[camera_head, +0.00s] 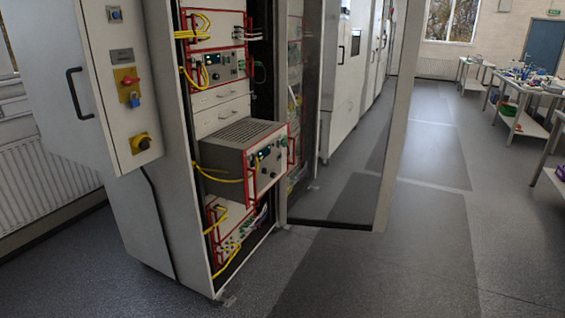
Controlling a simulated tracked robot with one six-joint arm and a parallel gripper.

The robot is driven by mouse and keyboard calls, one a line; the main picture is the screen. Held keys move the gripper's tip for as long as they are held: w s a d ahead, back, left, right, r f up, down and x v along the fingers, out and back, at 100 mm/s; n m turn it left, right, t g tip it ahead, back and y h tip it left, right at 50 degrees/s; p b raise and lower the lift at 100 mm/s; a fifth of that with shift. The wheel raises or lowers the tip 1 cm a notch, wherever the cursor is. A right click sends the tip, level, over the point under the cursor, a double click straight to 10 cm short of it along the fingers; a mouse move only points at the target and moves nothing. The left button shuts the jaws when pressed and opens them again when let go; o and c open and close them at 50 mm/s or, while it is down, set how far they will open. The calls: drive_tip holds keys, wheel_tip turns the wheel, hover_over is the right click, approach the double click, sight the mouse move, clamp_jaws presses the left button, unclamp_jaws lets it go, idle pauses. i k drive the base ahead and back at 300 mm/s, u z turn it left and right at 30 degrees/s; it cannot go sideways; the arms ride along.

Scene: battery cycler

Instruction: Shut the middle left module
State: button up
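The battery cycler cabinet (180,205) stands left of centre. One module (243,140), a grey box with a vented top and a red-framed front, sticks well out of the rack at mid height. Its front carries knobs, a small display and red handles, and a yellow cable runs to its left side. Modules above (217,68) and below (224,215) it sit inside the rack. My gripper is not in view.
A glazed cabinet door (350,190) stands open right of the module. A left panel (120,90) carries a black handle and switches. Benches (520,90) stand at the far right. The grey floor (400,260) in front is clear.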

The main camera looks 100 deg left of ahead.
sight(225, 149)
drive_tip(key=u, duration=3.35)
drive_tip(key=i, duration=1)
drive_tip(key=u, duration=0.1)
